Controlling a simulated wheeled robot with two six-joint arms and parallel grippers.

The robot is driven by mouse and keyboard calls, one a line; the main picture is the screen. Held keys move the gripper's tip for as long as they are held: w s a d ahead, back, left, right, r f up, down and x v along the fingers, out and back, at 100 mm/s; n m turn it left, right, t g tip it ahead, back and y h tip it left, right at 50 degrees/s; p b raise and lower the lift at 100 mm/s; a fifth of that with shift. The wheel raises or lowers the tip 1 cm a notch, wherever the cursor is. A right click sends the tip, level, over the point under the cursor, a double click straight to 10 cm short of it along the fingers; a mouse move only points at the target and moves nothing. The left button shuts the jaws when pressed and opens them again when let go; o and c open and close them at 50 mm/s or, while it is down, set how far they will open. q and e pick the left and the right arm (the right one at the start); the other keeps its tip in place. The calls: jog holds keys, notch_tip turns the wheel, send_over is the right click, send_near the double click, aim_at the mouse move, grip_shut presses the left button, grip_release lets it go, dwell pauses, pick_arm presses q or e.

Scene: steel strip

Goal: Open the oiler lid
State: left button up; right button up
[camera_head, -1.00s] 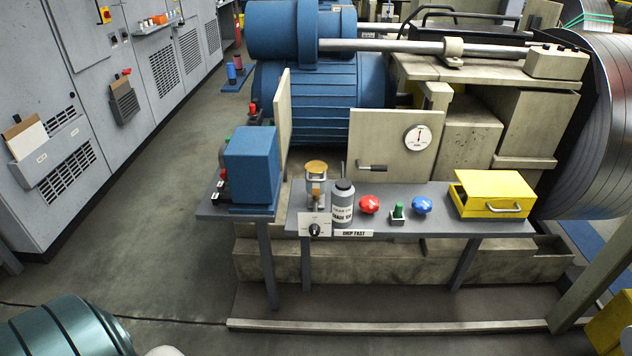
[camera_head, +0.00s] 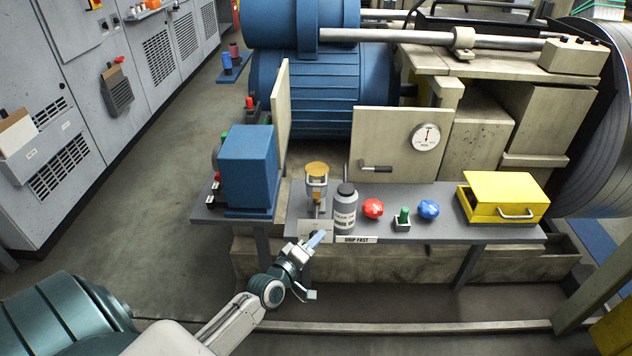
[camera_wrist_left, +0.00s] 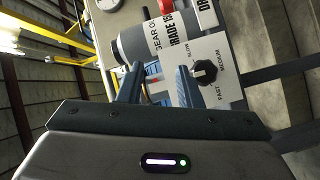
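The oiler (camera_head: 317,185) is a small clear cup with a round amber-brown lid (camera_head: 317,168) that looks closed. It stands at the left end of the grey bench, left of the grey oil bottle (camera_head: 345,210). My left gripper (camera_head: 320,238) is in front of the bench edge, below the oiler and close to the dial plate, touching nothing that I can make out. Its two fingers stand apart and empty in the left wrist view (camera_wrist_left: 157,84), with the bottle (camera_wrist_left: 140,42) and the dial plate beyond them. The oiler is not clearly seen there. My right gripper is not in view.
The dial plate, marked slow, medium and fast, shows in the left wrist view (camera_wrist_left: 207,72). A red knob (camera_head: 373,208), green switch (camera_head: 404,216), blue knob (camera_head: 429,208) and yellow box (camera_head: 503,198) stand to the right. A blue box (camera_head: 248,165) stands left.

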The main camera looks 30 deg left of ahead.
aim_at(316, 185)
pick_arm(q)
jog(key=w+a+r+n+t+y, duration=0.2)
jog(key=w+a+r+n+y, duration=0.15)
jog(key=a+n, duration=0.3)
jog(key=shift+m+y, duration=0.35)
jog(key=x, duration=0.3)
jog(key=r+x, duration=0.1)
jog(key=x, duration=0.6)
jog(key=shift+w+a+r+b, duration=0.1)
jog(key=shift+a+r+b, duration=0.1)
jog(key=shift+b, duration=0.1)
jog(key=shift+d, duration=0.1)
grip_shut()
